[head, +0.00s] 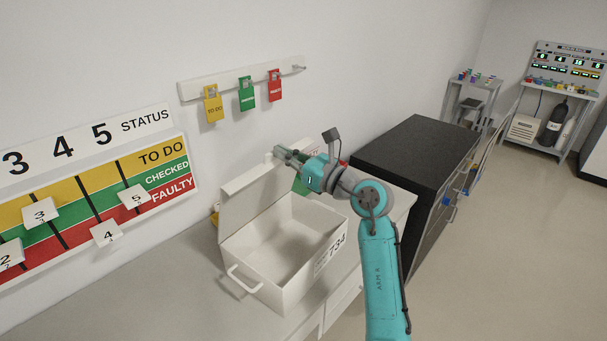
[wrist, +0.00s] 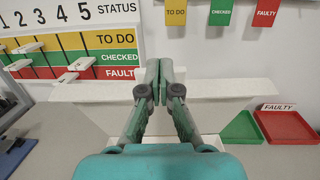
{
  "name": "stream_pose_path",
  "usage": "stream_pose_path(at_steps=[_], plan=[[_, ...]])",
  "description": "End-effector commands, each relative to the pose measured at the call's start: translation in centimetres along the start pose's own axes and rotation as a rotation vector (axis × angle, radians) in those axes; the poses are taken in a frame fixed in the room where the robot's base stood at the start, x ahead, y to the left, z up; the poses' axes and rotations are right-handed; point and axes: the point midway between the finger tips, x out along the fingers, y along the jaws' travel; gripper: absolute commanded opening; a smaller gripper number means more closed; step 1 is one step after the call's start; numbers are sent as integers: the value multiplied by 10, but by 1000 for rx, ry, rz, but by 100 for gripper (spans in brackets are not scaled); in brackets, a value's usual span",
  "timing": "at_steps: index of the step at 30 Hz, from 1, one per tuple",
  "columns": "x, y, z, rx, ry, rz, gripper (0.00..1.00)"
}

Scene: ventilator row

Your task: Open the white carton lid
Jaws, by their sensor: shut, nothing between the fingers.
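The white carton (head: 285,290), marked 734, stands on the grey counter with its top open and its inside empty. Its lid (head: 243,196) stands up along the carton's wall side. My gripper (head: 280,153) is above the far end of the lid, near its top edge. In the wrist view, my gripper (wrist: 159,68) is shut and empty, with the white lid (wrist: 215,84) behind and around the fingers. Whether the fingertips touch the lid cannot be told.
A green tray (wrist: 242,128) and a red tray (wrist: 288,127) lie right of the carton in the wrist view. Tags hang from a wall rail (head: 240,78) above. A dark-topped cabinet (head: 415,150) stands beyond the carton. The counter's near left (head: 150,290) is clear.

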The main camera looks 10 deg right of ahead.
Motion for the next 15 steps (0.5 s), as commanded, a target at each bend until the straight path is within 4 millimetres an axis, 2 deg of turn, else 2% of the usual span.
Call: stream_pose_path(at_steps=[1,6,15], plan=[[14,1,5,-1,-2,3,0],[56,1,13,0,-2,4,0],[118,1,12,1,-1,3,0]])
